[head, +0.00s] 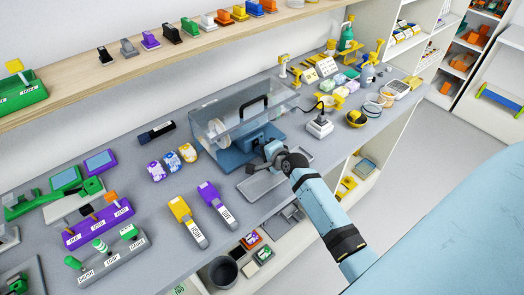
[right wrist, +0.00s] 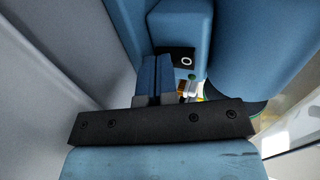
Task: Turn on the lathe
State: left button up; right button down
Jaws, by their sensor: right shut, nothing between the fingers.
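The lathe (head: 232,157) stands on the grey bench in the head view, with a blue base, a clear cover (head: 222,104) and a black handle on the cover. My right gripper (head: 271,151) is at the lathe's front right corner, shut and empty. In the right wrist view its closed blue fingers (right wrist: 156,75) are close beside a blue housing with a black plate marked with a white ring (right wrist: 187,61). A small green knob (right wrist: 191,77) shows just below that plate. I cannot tell whether the fingers touch the housing. My left gripper is out of view.
A grey tray (head: 262,184) lies in front of the lathe. Yellow (head: 182,213) and purple (head: 212,198) labelled tools lie to its left. A white device with a black lever (head: 319,126) stands to the right. A wooden shelf (head: 120,60) runs above the bench.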

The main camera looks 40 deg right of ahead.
jog(key=shift+w+f, duration=0.1)
jog(key=shift+f, duration=0.05)
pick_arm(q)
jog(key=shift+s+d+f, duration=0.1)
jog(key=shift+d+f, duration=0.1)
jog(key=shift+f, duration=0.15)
pick_arm(e)
jog(key=shift+r+p, duration=0.95)
jog(key=shift+r, duration=0.05)
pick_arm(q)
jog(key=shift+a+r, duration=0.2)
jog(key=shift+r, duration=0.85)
pick_arm(e)
jog(key=shift+f, duration=0.15)
